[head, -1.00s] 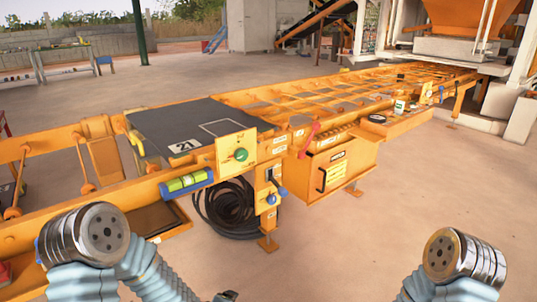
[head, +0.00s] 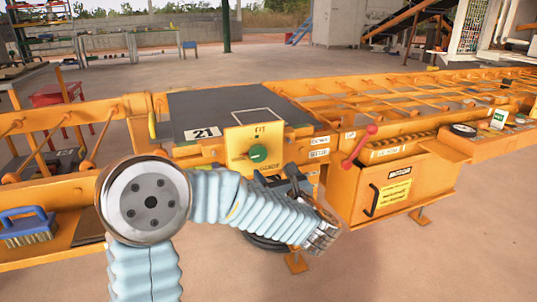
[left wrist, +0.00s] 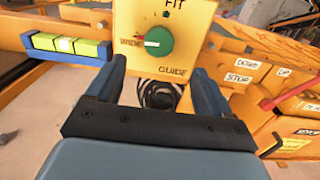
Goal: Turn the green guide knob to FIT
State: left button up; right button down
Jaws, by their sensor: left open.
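The green guide knob (head: 258,153) sits on an upright yellow plate (head: 237,136) marked FIT at the top. In the left wrist view the knob (left wrist: 162,44) has a pale and red mark on its left side, toward the word WIDE. My left gripper (head: 279,178) is just below and in front of the plate. In the left wrist view its two fingers (left wrist: 159,68) are spread apart, empty, below and to either side of the knob, not visibly touching it. My right gripper is not in view.
A red-knobbed lever (head: 359,147) and an orange motor box (head: 385,190) stand to the right. A dark plate numbered 21 (head: 205,104) lies behind the knob. A blue-handled brush (head: 27,227) is at far left.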

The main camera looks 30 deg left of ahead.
aim_at(259, 154)
pick_arm(q)
jog(key=p+x, duration=0.1)
jog(key=x, duration=1)
jog(key=shift+w+a+p, duration=0.15)
jog(key=shift+p, duration=0.2)
jog(key=c, duration=1)
jog(key=shift+f, duration=0.1)
